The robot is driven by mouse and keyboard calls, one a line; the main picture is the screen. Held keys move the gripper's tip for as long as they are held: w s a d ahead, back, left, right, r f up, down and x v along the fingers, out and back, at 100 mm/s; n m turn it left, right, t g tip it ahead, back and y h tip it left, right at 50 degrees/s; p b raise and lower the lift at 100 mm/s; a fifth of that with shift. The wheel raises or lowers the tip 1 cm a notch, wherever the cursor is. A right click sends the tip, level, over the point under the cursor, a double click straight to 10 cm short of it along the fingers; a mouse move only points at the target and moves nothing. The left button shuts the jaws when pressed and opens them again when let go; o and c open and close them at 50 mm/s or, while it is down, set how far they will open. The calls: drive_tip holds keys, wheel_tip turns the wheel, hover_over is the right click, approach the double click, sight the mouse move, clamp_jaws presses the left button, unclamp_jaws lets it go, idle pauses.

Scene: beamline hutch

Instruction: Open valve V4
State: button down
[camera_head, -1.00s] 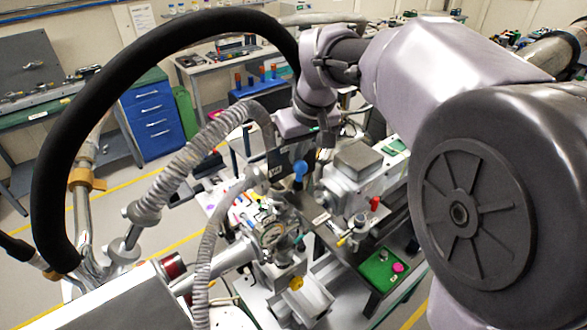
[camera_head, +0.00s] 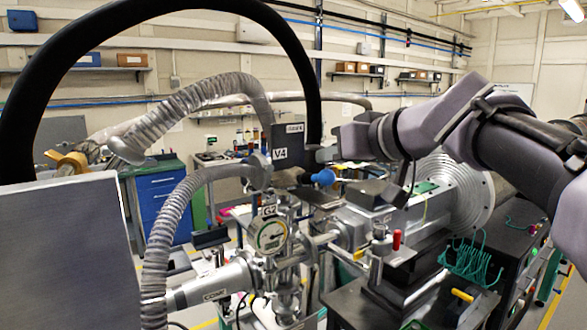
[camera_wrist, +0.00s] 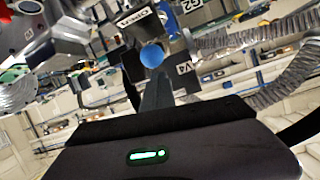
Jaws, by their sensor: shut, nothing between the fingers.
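Valve V4 shows as a dark plate with a white V4 label (camera_head: 281,154) and a blue ball-ended handle (camera_head: 323,177) at its lower right. In the wrist view the blue ball (camera_wrist: 153,56) sits just beyond my fingertips, and the V4 label (camera_wrist: 185,68) is to its right. An upside-down label that seems to read OPEN (camera_wrist: 133,17) is above the ball. My gripper (camera_wrist: 156,74) is shut and empty, its dark fingers pointing at the ball. Whether they touch it I cannot tell. In the head view my gripper (camera_head: 318,155) is beside the plate, partly lost against dark parts.
A round gauge (camera_head: 271,236) on metal piping stands below the valve. Ribbed hoses (camera_head: 172,225) curve at the left, with a thick black hose arching above. A red-capped part (camera_head: 396,240) and a large flanged cylinder (camera_head: 465,195) stand to the right.

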drive_tip(key=shift+w+a, duration=0.5)
drive_tip(key=shift+w, duration=0.4)
drive_tip(key=shift+r, duration=0.1)
